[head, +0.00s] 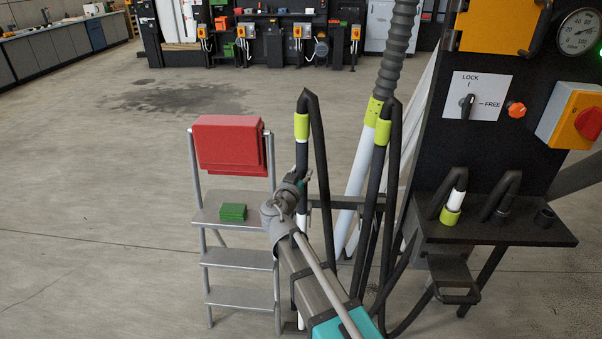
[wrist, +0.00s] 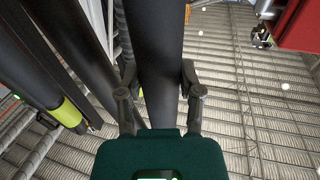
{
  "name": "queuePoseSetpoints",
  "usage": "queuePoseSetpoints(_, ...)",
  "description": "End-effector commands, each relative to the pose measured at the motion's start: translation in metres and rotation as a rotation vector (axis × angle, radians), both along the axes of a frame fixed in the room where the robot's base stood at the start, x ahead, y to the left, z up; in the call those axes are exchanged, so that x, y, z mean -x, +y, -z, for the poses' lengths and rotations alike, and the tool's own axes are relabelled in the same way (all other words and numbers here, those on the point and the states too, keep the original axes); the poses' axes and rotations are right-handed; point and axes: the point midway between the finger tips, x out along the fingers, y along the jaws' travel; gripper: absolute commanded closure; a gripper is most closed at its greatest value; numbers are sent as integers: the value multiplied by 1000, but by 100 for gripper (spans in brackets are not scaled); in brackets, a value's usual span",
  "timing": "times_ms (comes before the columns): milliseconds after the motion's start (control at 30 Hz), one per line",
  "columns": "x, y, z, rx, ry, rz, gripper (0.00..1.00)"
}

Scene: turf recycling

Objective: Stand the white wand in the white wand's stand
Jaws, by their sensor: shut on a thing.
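The white wand (head: 302,152) is upright, a black tube with a yellow-green band, a bent top and white stretches lower down. A black hose drops from its bent top. My gripper (head: 293,192) is shut on the wand's shaft below the band. In the wrist view, the thick black shaft (wrist: 155,65) stands between my gripper's fingers (wrist: 160,95). My arm hides part of the lower wand. I cannot tell for sure which holder is the white wand's stand.
A second black wand (head: 381,145) and a white pipe with a ribbed hose (head: 365,145) stand close right. The shelf holds two short bent handles, one (head: 457,185) with white and yellow-green bands. Grey steps (head: 238,261) with a red box (head: 228,145) and green block (head: 232,212) stand left.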

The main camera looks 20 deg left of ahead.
Motion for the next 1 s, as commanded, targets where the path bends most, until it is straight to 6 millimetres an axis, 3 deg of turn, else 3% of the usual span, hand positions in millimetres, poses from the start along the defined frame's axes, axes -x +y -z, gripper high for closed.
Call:
queuePoseSetpoints(367, 0, 0, 6, 2, -2, 0, 100)
queuePoseSetpoints(400, 0, 0, 6, 2, -2, 0, 51)
queuePoseSetpoints(600, 0, 0, 6, 1, -1, 0, 14)
queuePoseSetpoints(900, 0, 0, 6, 0, 0, 0, 13)
queuePoseSetpoints(1000, 0, 0, 6, -1, 1, 0, 0)
